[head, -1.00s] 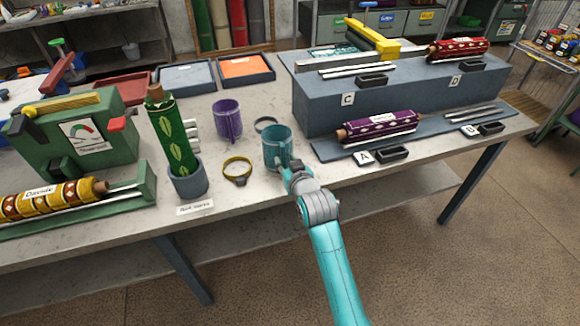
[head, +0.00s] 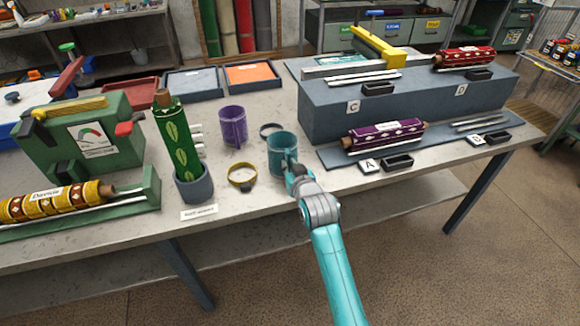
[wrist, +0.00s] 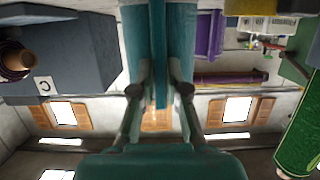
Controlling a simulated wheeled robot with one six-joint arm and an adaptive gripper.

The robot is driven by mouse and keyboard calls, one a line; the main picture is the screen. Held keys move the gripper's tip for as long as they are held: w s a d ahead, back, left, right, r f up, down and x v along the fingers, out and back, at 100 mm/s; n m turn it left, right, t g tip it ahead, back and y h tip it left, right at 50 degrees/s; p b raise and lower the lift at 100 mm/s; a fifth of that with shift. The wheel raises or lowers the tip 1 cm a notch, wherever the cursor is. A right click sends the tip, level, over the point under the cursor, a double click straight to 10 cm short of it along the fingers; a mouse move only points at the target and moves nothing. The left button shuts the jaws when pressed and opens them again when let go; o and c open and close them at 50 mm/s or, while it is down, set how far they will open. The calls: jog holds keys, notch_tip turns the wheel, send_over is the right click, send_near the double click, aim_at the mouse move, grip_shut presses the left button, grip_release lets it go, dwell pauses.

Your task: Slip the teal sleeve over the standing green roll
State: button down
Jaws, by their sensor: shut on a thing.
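The teal sleeve (head: 276,158) is an open-topped upright tube near the middle of the table in the head view. My gripper (head: 289,166) is shut on its near right side. In the wrist view the sleeve (wrist: 180,40) fills the upper middle, between the fingers of my gripper (wrist: 159,92). I cannot tell whether its base touches the table. The green roll (head: 182,140), with pale leaf marks, stands slightly tilted in a grey cup holder (head: 193,188) to the left. The roll (wrist: 302,140) also shows at the right edge of the wrist view.
A purple sleeve (head: 232,128) stands behind and left of the teal one. A yellow ring (head: 242,176) lies between the holder and teal sleeve; a dark ring (head: 270,130) lies behind. A blue-grey stepped block (head: 330,118) with rolls stands to the right.

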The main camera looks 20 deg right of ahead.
aim_at(286, 149)
jog(key=shift+r, duration=2.5)
